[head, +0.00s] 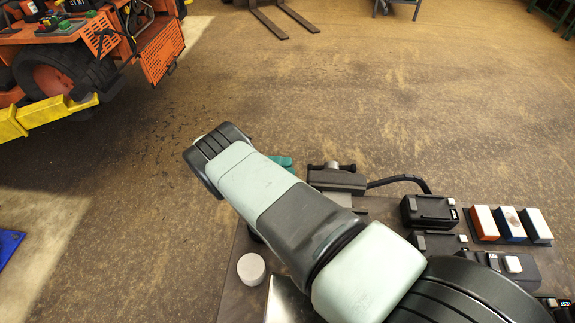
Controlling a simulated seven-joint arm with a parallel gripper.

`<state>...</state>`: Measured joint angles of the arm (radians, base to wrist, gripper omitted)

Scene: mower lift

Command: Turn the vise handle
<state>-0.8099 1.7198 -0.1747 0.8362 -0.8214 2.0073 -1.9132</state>
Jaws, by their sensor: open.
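My arm spans the middle of the head view and covers much of the workbench (234,290). My gripper is not visible; the arm links hide whatever lies beneath them. A small teal part (284,161) shows just past the arm at the bench's far edge; it may belong to the vise, but I cannot tell. Beside it on the right is a dark metal block with a short cylinder on top (338,179), which may also be part of the vise. I cannot make out the vise handle.
A white round object (251,268) sits on the bench left of my arm. Black battery-like units (430,211) and several coloured blocks (510,223) lie at the right. A black cable (400,180) curves along the far edge. An orange mower (80,60) stands beyond open floor.

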